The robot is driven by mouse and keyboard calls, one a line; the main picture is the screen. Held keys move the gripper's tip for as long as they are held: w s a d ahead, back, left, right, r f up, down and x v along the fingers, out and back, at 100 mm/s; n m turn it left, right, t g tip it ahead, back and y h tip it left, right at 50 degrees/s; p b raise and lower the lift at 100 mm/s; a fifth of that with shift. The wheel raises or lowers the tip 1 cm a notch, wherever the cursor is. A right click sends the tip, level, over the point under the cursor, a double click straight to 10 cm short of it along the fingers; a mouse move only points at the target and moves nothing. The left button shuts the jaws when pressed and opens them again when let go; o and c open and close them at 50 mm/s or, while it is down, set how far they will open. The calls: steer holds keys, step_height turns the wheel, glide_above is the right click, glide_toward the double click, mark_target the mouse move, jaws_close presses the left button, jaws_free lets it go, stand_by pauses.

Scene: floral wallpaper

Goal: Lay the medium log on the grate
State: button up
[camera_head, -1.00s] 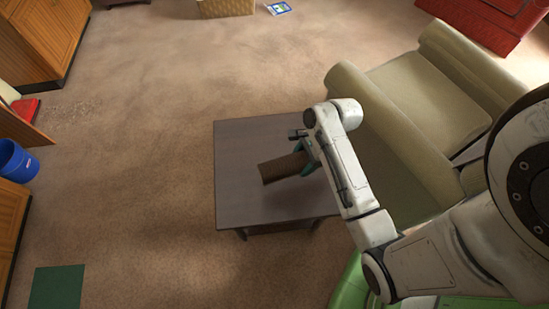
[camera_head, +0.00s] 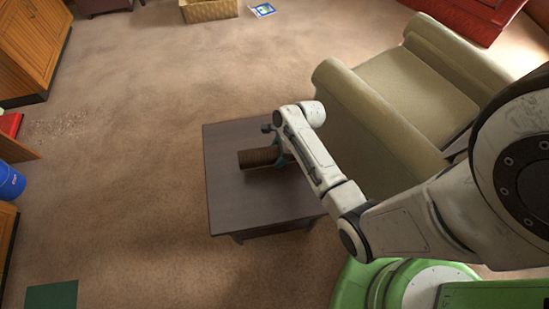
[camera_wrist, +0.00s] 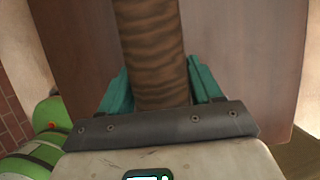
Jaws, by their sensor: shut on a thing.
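A brown, ridged log (camera_head: 258,157) is over the dark side table (camera_head: 235,205) in the head view. My gripper (camera_head: 281,152) is shut on the log's right end, and the rest of it sticks out to the left. In the wrist view the log (camera_wrist: 152,50) runs up from between the teal fingers (camera_wrist: 160,88), with the tabletop behind it. I cannot tell whether the log touches the tabletop. No grate can be made out in either view.
A beige armchair (camera_head: 415,95) stands right of the table. A blue bin (camera_head: 10,182) and wooden cabinets (camera_head: 25,40) are at the left. A wicker basket (camera_head: 208,10) is at the back. Open carpet (camera_head: 130,130) lies left of the table.

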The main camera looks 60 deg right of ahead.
mark_target(275, 158)
steer(key=shift+w+d+f, duration=0.1)
steer(key=shift+w+f, duration=0.65)
steer(key=shift+f, duration=0.1)
steer(key=shift+f+b, duration=0.55)
steer(key=shift+f, duration=1)
steer(key=shift+f, duration=0.15)
steer(key=o, duration=1.5)
steer(key=shift+c, duration=0.2)
